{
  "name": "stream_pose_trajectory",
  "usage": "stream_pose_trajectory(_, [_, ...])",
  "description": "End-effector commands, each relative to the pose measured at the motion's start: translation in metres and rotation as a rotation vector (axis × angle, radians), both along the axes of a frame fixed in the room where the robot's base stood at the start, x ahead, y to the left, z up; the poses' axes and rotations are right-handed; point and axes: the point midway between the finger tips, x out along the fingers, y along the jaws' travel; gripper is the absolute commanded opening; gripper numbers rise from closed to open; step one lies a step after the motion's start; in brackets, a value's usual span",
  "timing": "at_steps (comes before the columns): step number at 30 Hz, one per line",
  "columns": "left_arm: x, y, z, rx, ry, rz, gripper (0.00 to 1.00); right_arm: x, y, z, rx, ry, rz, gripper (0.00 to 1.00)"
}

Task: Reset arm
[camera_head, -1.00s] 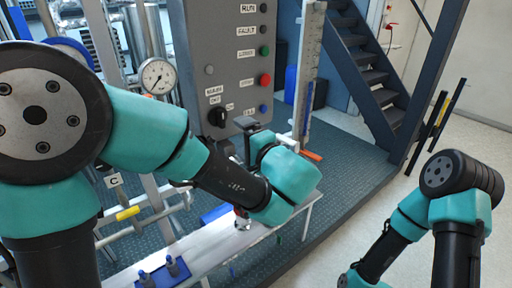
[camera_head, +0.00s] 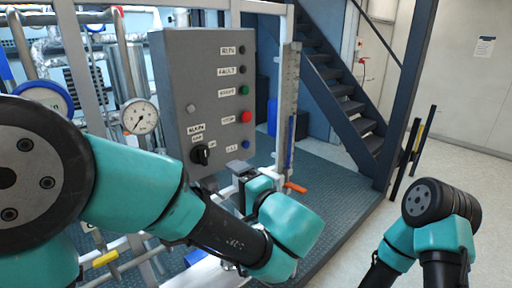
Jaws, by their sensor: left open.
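My left arm reaches in from the left across the front of a grey control panel (camera_head: 215,85). The panel carries a black rotary knob (camera_head: 200,154), a red button (camera_head: 245,117), a green button (camera_head: 244,90) and a blue button (camera_head: 246,145). My right arm is folded at the lower right, and its gripper is outside the picture.
A round pressure gauge (camera_head: 139,117) and pipes stand left of the panel. A pale upright post (camera_head: 289,105) with an orange-red lever (camera_head: 296,187) stands right of it. Dark stairs (camera_head: 335,90) are behind.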

Motion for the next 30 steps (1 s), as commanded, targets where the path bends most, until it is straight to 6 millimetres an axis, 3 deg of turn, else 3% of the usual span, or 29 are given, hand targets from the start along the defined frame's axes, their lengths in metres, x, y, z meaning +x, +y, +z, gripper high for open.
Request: stream_pose_trajectory(30, [0.093, 0.092, 0.000, -0.001, -0.001, 0.002, 0.87, 0.000, 0.000, 0.000, 0.000, 0.000, 0.000, 0.00])
